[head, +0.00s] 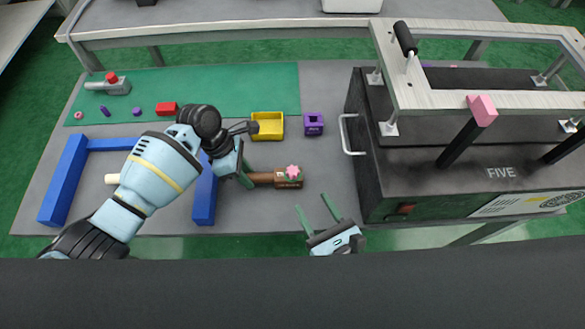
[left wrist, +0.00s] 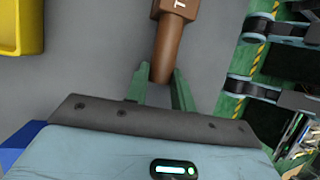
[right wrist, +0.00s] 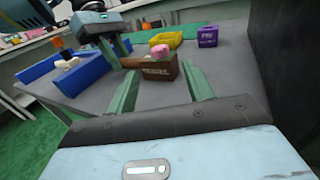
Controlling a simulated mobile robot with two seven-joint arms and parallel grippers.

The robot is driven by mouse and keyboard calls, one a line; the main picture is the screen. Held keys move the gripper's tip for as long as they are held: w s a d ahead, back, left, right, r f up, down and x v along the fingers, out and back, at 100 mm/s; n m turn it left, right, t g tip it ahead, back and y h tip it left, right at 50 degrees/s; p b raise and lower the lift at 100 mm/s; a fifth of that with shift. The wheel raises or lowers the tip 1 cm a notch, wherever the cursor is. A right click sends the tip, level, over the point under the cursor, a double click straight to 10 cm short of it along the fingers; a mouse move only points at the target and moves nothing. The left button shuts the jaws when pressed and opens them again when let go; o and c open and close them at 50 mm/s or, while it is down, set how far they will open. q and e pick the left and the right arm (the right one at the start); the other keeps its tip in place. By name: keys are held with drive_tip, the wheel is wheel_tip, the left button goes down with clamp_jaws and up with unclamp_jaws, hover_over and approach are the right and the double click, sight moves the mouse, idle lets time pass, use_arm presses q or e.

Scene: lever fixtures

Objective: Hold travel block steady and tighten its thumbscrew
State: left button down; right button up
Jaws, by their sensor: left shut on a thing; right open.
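The brown travel block (head: 288,183) sits on the grey table, with its handle pointing left. A pink star-shaped thumbscrew (head: 292,171) is on top of it. My left gripper (head: 247,178) is shut on the handle; the left wrist view shows the handle between its green fingers (left wrist: 160,92). My right gripper (head: 320,209) is open and empty, in front and to the right of the block, near the table's front edge. In the right wrist view the block (right wrist: 145,72) and its pink thumbscrew (right wrist: 160,52) are beyond the spread fingers, apart from them.
A yellow bin (head: 268,126) and a purple box (head: 314,124) stand behind the block. A blue frame (head: 62,180) is at left, partly behind my left arm. A large black machine (head: 400,180) with a side handle bounds the right. Small parts lie on the green mat (head: 230,85).

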sight(295, 177)
drive_tip(key=x, duration=1.1)
drive_tip(key=shift+w, duration=0.15)
drive_tip(key=c, duration=1)
drive_tip(key=shift+a+m+t+h, duration=0.1)
drive_tip(key=shift+m+t+h, duration=0.2)
drive_tip(key=shift+m+h, duration=0.5)
drive_tip(key=shift+h, duration=0.4)
drive_tip(key=shift+f, duration=0.1)
drive_tip(key=o, duration=1)
